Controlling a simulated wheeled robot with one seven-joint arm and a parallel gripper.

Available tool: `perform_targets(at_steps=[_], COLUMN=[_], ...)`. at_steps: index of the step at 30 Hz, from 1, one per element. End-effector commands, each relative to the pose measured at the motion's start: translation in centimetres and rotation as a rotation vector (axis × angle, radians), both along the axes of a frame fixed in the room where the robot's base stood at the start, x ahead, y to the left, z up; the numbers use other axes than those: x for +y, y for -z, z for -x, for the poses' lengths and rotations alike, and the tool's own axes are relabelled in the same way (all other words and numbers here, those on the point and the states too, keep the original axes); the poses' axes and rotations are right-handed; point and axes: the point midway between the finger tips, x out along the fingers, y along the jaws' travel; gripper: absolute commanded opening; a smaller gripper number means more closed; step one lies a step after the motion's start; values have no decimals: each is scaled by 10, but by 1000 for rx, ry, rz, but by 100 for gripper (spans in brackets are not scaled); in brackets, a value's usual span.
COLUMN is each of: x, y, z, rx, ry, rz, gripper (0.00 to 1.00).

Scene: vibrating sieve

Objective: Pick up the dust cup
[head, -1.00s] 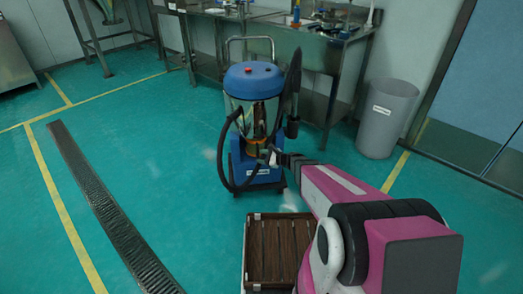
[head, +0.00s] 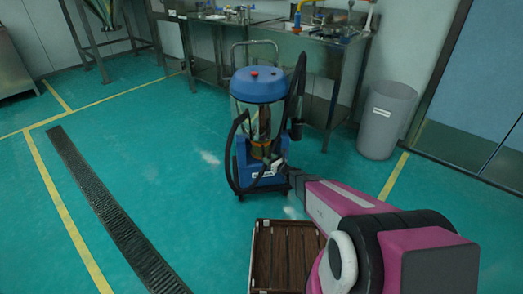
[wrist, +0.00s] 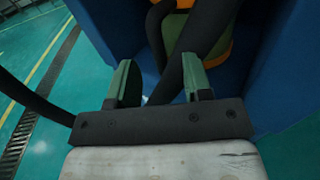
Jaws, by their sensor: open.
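The dust cup appears to be the orange-rimmed olive container (wrist: 214,45) set in the blue body of the vacuum (wrist: 270,50). In the head view the cup shows as an orange-banded part (head: 260,149) low in the vacuum (head: 259,86). Black hose crosses in front of the cup and hides part of it. My gripper (wrist: 161,82) is open in the wrist view, its two fingers apart and pointing toward the cup. The hose shows between and beyond the fingers; I cannot tell whether it touches them. No cup part is gripped.
A brown slatted crate (head: 284,258) stands on the floor in front of the vacuum. A grey bin (head: 386,120) is at right, and steel sink tables (head: 310,50) are behind. A dark floor drain (head: 110,215) runs at left. Pale patches (head: 209,157) lie on open green floor.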

Motion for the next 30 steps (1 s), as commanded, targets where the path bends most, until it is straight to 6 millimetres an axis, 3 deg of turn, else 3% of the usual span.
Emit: perform_targets(at_steps=[13, 21, 25, 30], x=[35, 38, 38, 38], y=[-1, -2, -2, -2], z=[-35, -36, -36, -36], rx=[-1, -1, -1, -2], ry=[-1, 0, 0, -1], rz=[0, 1, 1, 1], gripper=[45, 45, 3, 0])
